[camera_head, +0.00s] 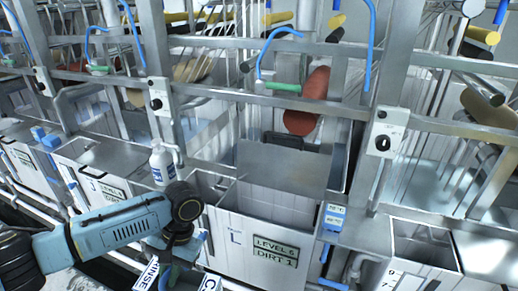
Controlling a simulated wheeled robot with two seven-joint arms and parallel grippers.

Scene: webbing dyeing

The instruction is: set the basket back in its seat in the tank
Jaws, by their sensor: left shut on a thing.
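My left arm (120,226) comes in from the left and bends down at a dark joint. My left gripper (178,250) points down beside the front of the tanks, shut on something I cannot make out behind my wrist. A tank (270,235) labelled "LEVEL 5 DIRT 1" stands right of it. A plain grey metal panel (284,168) with a black handle (302,141) rises above the back of this tank; I cannot tell whether it is a lid or part of the basket. No basket shows clearly. My right gripper is not in view.
A white bottle (162,165) stands on the tank edge near my left wrist. Another tank (105,165) lies left and a small open one (425,248) lies right. Metal frame posts, control boxes (384,141) and blue hoses (265,55) stand behind. Signs (147,274) hang low in front.

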